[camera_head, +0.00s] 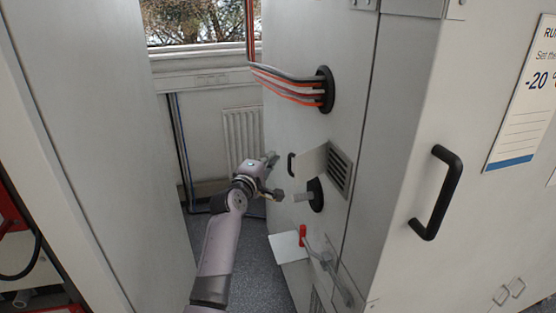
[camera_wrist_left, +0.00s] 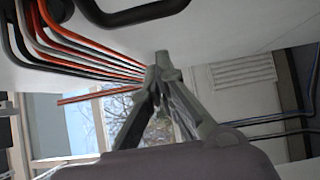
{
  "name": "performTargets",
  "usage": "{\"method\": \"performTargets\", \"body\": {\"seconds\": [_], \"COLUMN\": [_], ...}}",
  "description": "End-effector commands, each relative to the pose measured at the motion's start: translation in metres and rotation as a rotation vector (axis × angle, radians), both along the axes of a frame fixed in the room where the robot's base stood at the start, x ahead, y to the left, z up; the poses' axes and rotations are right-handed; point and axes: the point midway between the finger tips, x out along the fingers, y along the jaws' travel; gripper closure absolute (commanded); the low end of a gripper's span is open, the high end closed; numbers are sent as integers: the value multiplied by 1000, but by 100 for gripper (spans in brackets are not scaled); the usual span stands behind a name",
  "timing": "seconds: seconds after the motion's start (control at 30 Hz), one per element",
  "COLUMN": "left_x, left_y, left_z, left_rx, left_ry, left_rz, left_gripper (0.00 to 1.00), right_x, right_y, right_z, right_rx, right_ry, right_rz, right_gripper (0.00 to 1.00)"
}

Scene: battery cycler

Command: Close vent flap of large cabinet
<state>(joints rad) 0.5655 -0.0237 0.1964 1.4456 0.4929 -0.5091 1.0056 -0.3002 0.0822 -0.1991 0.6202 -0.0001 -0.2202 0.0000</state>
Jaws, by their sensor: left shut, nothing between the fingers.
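The large cabinet (camera_head: 400,150) fills the right of the head view. Its vent flap (camera_head: 312,160) is a pale plate that stands out from the dark slotted vent grille (camera_head: 340,172), so it is open. A small black handle (camera_head: 291,164) is at the flap's outer edge. My left gripper (camera_head: 273,177) is just left of the flap and appears apart from it. In the left wrist view my left gripper (camera_wrist_left: 162,62) is shut with nothing in it, its fingers converging at the tips. My right gripper is not in view.
Orange and grey cables (camera_head: 290,85) enter a port above the flap. A round black port with a grey stub (camera_head: 305,196) and a red-handled lever (camera_head: 303,236) lie below it. Another tall cabinet (camera_head: 85,130) stands left; the passage between is narrow.

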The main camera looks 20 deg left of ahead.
Motion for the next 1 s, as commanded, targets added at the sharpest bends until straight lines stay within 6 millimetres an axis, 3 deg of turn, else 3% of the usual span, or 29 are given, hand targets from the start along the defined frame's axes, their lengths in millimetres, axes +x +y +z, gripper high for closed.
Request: {"method": "performTargets", "body": {"seconds": [0.1,0.4,1.0], "left_x": [12,-14,-12], "left_y": [-4,-28,-37], "left_z": [3,1,-3], "left_rx": [0,0,2], "left_ry": [3,1,0], "left_rz": [-1,0,-18], "left_gripper": [100,100,100], "right_x": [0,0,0], "right_y": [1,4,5], "right_z": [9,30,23], "right_rx": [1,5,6], "right_ry": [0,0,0], "right_rz": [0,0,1], "right_gripper": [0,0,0]}}
